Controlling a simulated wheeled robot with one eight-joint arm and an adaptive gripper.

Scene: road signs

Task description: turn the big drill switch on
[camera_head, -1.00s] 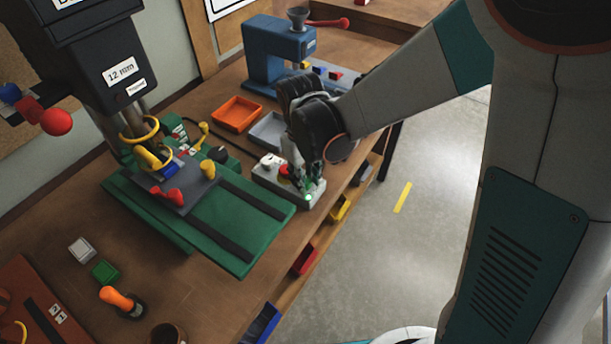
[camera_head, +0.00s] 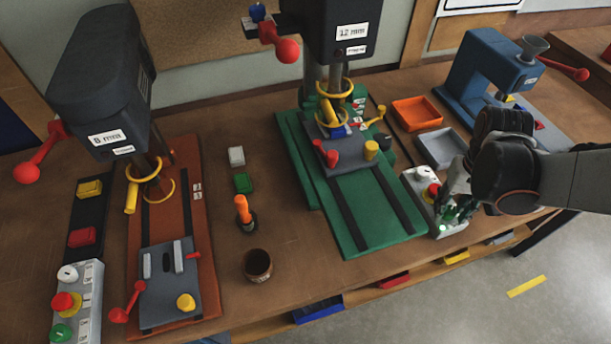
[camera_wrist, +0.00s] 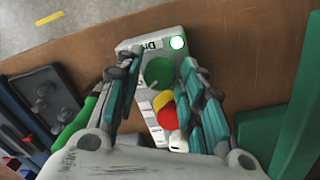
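The big drill (camera_head: 335,35) carries a 12 mm label and stands on a green base (camera_head: 372,215). Its pale switch box (camera_head: 412,180) is beside the base, near the bench's front edge. The box has a white knob (camera_head: 424,172), a red button on yellow (camera_head: 433,190), a green button (camera_wrist: 158,72) and a bright white, green-rimmed lamp (camera_wrist: 178,43). My gripper (camera_head: 452,213) is over the box's near end and hides part of it. In the wrist view, my gripper (camera_wrist: 160,75) has its fingers apart, one on each side of the green button. Contact cannot be told.
A smaller 8 mm drill (camera_head: 105,85) with its own switch box (camera_head: 90,315) is at the left. Orange (camera_head: 417,113) and grey (camera_head: 442,148) trays and a blue press (camera_head: 485,70) stand beyond my gripper. An orange-handled tool (camera_head: 243,210) and a brown cup (camera_head: 257,264) stand between the drills.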

